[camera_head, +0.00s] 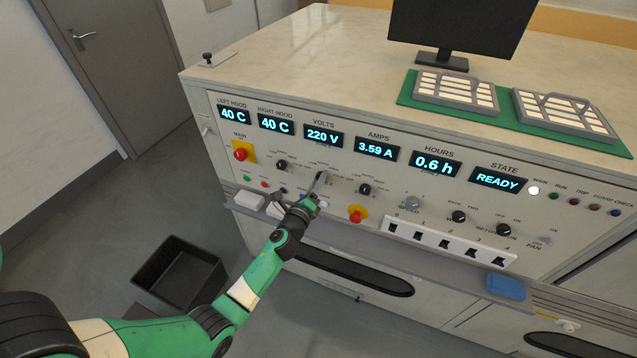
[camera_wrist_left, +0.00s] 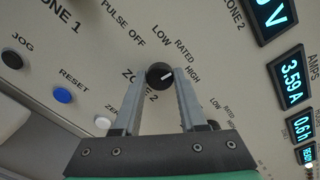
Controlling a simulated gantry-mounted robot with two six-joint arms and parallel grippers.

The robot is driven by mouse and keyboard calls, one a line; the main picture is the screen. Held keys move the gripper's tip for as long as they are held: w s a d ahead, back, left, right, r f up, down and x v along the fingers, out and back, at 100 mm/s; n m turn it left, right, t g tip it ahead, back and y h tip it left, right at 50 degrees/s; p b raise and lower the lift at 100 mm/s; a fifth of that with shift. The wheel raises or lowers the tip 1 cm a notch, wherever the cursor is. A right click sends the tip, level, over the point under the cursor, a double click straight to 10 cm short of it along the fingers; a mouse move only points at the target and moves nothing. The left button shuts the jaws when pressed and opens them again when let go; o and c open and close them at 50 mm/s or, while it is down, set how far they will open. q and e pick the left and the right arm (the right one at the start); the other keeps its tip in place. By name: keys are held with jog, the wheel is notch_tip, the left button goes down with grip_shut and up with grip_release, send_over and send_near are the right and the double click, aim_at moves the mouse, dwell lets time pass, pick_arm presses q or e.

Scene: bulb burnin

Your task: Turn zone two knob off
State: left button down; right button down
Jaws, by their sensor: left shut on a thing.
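The zone two knob (camera_wrist_left: 159,75) is a round black dial with a white pointer line, above the ZONE 2 lettering in the left wrist view. OFF, LOW, RATED and HIGH are printed around it; the line slants up and right, toward the RATED and HIGH side. My left gripper (camera_wrist_left: 160,82) is shut on the knob, one finger on each side. In the head view my left gripper (camera_head: 317,186) reaches the panel at this knob, largely hiding it. My right gripper is not in view.
Other black knobs (camera_head: 281,165) (camera_head: 364,189) flank the held one. The lit displays (camera_head: 323,136) line the panel above. A black bin (camera_head: 180,275) stands on the floor.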

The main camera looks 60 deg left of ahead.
pick_arm(q)
jog(key=shift+n+b, duration=2.9)
jog(key=shift+n, duration=5.6)
jog(key=shift+c, duration=2.2)
grip_release()
jog(key=shift+d, duration=0.1)
